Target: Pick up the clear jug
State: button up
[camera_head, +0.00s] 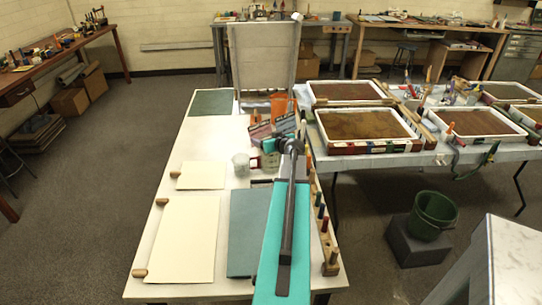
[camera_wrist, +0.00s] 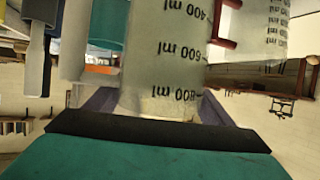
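The clear jug (camera_wrist: 165,60) fills the middle of the wrist view, close up. Its black ml marks read upside down, with 800 at the bottom of the picture. My gripper (camera_wrist: 160,105) has its grey-purple fingers apart, one at each side of the jug's lower part in this view. I cannot tell whether they touch it. In the head view a pale, see-through vessel (camera_head: 241,164) stands upright on the cream table, left of my arm. My gripper end is hard to make out there among the clutter beside my arm.
A second marked clear vessel (camera_wrist: 272,25) shows at the right of the wrist view. A rack of handled tools (camera_head: 332,262) lines the cream table's right edge. Paper sheets (camera_head: 183,238) cover its left. A tray (camera_head: 322,147) of brown liquid stands on the right-hand table.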

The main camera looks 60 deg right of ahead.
jog(key=shift+r, duration=0.1)
jog(key=c, duration=1.6)
jog(key=shift+s+a+r, duration=0.1)
jog(key=shift+s+r, duration=0.1)
jog(key=shift+c, duration=0.2)
jog(key=shift+s+a+r+b, duration=0.25)
jog(key=shift+s+r+b, duration=0.1)
jog(key=shift+s+r, duration=0.15)
jog(key=r+b+v, duration=0.1)
jog(key=b+v, duration=0.2)
jog(key=v, duration=1)
jog(key=shift+r, duration=0.3)
jog(key=shift+s+a+r, duration=0.1)
dwell(0.4)
